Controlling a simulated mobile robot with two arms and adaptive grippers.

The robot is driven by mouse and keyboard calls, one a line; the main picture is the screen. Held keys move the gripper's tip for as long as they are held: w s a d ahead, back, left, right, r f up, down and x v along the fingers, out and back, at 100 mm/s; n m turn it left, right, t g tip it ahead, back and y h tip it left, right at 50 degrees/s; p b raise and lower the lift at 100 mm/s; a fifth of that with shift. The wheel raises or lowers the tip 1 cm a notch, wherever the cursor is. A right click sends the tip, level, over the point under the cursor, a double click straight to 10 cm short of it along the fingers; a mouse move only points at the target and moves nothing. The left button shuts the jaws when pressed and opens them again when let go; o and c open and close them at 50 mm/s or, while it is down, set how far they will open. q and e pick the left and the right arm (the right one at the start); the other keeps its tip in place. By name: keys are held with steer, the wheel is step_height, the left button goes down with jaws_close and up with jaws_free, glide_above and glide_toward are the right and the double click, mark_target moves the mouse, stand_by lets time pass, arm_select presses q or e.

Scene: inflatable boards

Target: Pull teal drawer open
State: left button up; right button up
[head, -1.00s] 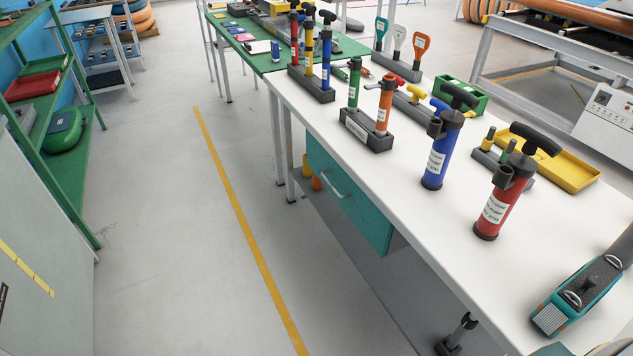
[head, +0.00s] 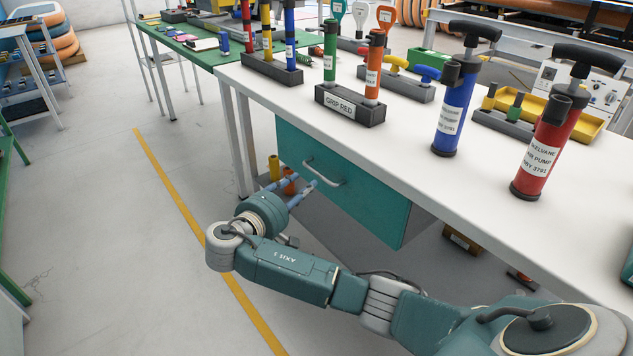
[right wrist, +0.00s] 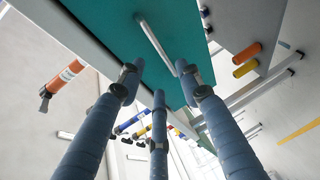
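The teal drawer (head: 340,190) sits under the white bench top and its front looks flush with the bench. Its pale bar handle (head: 323,173) is on the front panel. My right gripper (head: 298,187) is in front of the drawer, its blue fingers spread close to the handle. In the right wrist view, the fingers (right wrist: 160,85) are apart and empty, with the handle (right wrist: 155,45) just beyond and between the tips. Contact with the handle cannot be made out. The teal drawer front (right wrist: 120,30) fills the top there. My left gripper is not in view.
The white bench top (head: 410,130) holds a blue pump (head: 457,105), a red pump (head: 545,140) and a grey rack (head: 350,105) with green and orange pumps. Yellow and orange cylinders (head: 274,168) stand below, behind my fingers.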

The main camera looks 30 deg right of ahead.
mark_target(319, 174)
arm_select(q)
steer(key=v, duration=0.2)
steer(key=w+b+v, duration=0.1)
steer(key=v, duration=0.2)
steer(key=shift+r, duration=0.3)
arm_select(e)
steer(key=x, duration=0.9)
steer(key=shift+d, duration=0.1)
jaws_close()
